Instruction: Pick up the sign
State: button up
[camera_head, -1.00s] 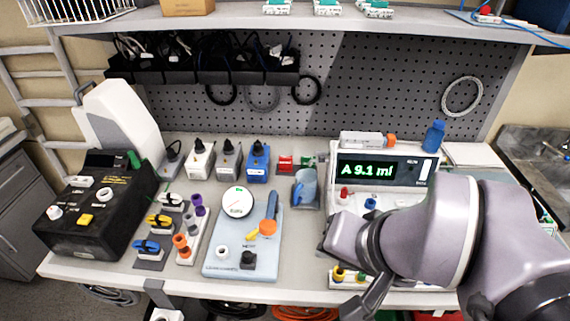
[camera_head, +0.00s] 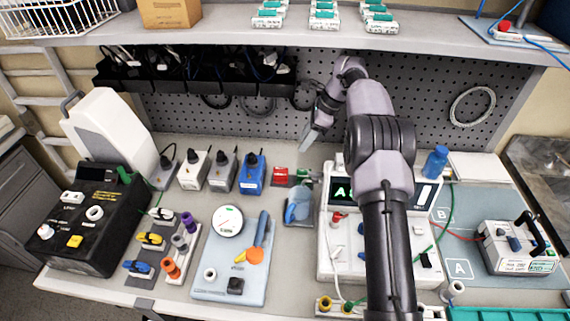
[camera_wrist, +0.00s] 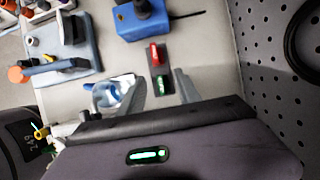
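I cannot tell for certain which thing is the sign. A small dark plate with a red block (camera_head: 280,174) and a green block (camera_head: 303,175) lies at the back middle of the bench. In the wrist view the red block (camera_wrist: 155,53) and green block (camera_wrist: 161,86) lie ahead of and between my fingers. My gripper (camera_wrist: 162,88) is open and empty. In the head view my gripper (camera_head: 311,135) hangs above the back of the bench, in front of the pegboard, above the blocks. My arm hides part of the pump (camera_head: 340,255).
A blue box (camera_head: 252,176) stands left of the blocks and a blue cup-like part (camera_head: 298,205) is in front. The pegboard (camera_head: 440,110) rises close behind, with the upper shelf (camera_head: 210,25) above. A blue bottle (camera_head: 435,162) stands at right.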

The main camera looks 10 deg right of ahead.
aim_at(284, 168)
jog(key=b+x, duration=0.2)
jog(key=x, duration=0.4)
jog(key=b+x, duration=0.2)
jog(key=x, duration=0.3)
jog(key=shift+a+f, duration=0.3)
jog(key=shift+a, duration=0.1)
jog(key=shift+s+a+f, duration=0.1)
jog(key=shift+a+f, duration=0.05)
jog(key=shift+a, duration=0.1)
jog(key=x, duration=0.1)
jog(key=b+x, duration=0.1)
jog(key=x, duration=0.1)
jog(key=b+x, duration=0.1)
jog(key=shift+s+a+f, duration=0.2)
jog(key=shift+w+a+f, duration=0.1)
jog(key=shift+a+f, duration=0.1)
jog(key=shift+f, duration=0.05)
jog(key=shift+r, duration=0.15)
jog(key=shift+c, duration=0.2)
grip_shut()
